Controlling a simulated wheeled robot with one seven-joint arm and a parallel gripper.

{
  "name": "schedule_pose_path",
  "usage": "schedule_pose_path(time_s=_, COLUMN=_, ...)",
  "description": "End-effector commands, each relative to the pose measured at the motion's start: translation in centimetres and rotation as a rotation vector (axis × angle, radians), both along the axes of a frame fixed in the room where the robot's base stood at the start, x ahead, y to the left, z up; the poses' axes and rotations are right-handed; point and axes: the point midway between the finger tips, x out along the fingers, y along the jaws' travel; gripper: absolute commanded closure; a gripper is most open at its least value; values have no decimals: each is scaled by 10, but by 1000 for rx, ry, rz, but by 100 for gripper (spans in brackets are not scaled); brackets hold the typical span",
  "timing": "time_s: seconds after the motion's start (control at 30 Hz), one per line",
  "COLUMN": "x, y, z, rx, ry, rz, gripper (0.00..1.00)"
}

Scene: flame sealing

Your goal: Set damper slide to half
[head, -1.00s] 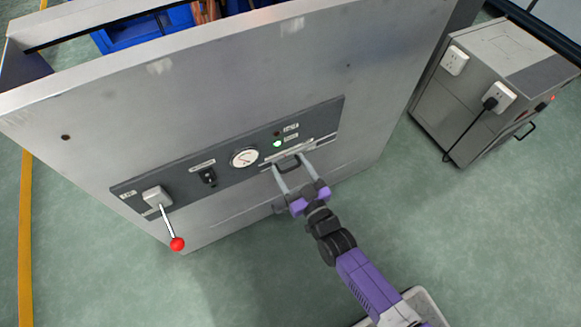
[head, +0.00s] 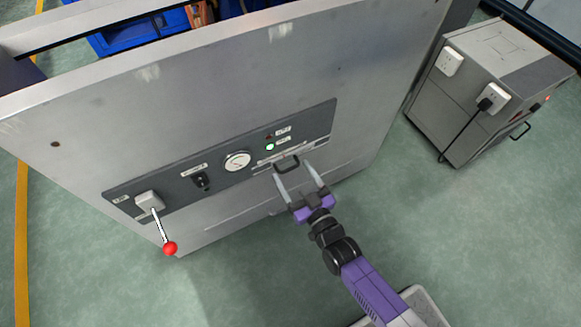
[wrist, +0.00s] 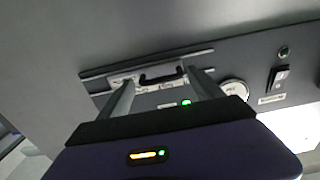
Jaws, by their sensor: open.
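The damper slide is a rail (head: 312,149) at the right end of the dark control panel, with a black bow handle (head: 288,166) standing out from it. The handle sits near the middle of the rail. It also shows in the wrist view (wrist: 161,78), over a pale labelled strip. My gripper (head: 292,171) is open and empty in front of the panel, one finger on each side of the handle. In the wrist view the gripper (wrist: 158,80) also straddles the handle, with gaps on both sides. The fingers hide parts of the rail and strip there.
Left of the slide are a lit green lamp (head: 270,147), a round gauge (head: 237,161), a black switch (head: 202,182) and a lever with a red knob (head: 170,248). A grey cabinet (head: 470,100) with sockets and a cable stands at right. Green floor between is clear.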

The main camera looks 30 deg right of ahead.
Motion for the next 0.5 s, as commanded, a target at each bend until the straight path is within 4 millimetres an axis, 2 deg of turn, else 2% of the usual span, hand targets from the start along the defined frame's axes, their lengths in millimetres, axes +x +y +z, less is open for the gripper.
schedule_pose_path(time_s=0.03, x=-10, y=0, z=2, rx=0, ry=2, rz=0, gripper=25)
schedule_pose_path(time_s=0.2, x=-37, y=-1, z=1, rx=0, ry=2, rz=-1, gripper=25)
schedule_pose_path(time_s=0.33, x=-49, y=0, z=1, rx=0, ry=0, rz=0, gripper=25)
schedule_pose_path(time_s=0.5, x=-54, y=0, z=1, rx=1, ry=-2, rz=0, gripper=25)
